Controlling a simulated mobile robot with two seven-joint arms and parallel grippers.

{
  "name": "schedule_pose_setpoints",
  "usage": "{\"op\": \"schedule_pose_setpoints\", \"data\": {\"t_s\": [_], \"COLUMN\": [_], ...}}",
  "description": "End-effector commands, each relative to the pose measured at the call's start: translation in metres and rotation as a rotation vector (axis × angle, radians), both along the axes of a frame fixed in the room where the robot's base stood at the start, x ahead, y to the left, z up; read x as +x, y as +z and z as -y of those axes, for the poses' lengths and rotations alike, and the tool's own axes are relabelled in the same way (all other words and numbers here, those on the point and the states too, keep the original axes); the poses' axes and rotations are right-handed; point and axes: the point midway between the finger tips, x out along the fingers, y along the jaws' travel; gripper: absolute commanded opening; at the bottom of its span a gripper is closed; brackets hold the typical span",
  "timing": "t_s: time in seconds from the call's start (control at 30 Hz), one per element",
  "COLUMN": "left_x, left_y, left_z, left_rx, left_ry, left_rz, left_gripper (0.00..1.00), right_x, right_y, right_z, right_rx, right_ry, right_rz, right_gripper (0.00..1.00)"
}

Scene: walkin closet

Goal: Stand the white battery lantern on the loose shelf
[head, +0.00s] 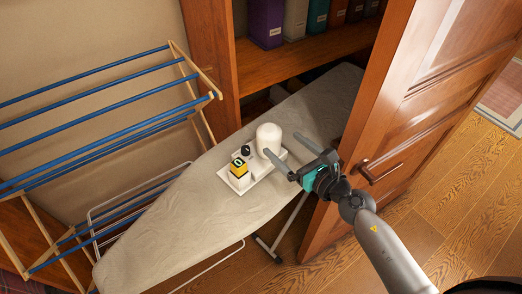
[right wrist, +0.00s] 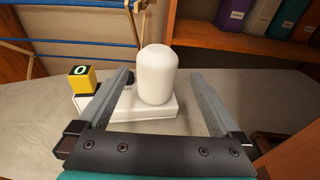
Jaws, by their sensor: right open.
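The white battery lantern (head: 269,136) is a smooth rounded cylinder. My left gripper is not in view.
A yellow-and-black cube (head: 238,168) and a small black object (head: 246,150) sit at the slab's left part. The ironing board (head: 190,215) has free cloth at front left. A drying rack (head: 110,115) stands left. A wooden door (head: 385,140) stands close right of my gripper.

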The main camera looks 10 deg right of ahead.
Motion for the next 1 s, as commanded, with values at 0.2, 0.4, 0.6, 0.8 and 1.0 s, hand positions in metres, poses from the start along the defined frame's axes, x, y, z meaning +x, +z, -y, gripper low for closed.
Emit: {"op": "schedule_pose_setpoints", "data": {"t_s": [0.2,0.4,0.6,0.8,1.0], "left_x": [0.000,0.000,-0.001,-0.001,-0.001], "left_y": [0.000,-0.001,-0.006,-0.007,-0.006], "left_z": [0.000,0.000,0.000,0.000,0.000], "left_rx": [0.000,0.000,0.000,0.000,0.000], "left_ry": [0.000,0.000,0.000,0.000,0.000], "left_rz": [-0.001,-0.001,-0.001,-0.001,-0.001], "left_gripper": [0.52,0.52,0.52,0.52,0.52], "right_x": [0.019,0.029,0.053,0.066,0.066], "right_y": [-0.003,-0.007,-0.015,-0.017,-0.017], "right_z": [-0.007,-0.012,-0.024,-0.029,-0.029], "right_rx": [0.001,0.002,0.000,0.000,-0.001], "right_ry": [0.000,0.001,0.000,0.001,0.001], "right_rz": [0.000,-0.001,0.001,-0.001,-0.002], "right_gripper": [1.00,1.00,1.00,1.00,1.00]}}
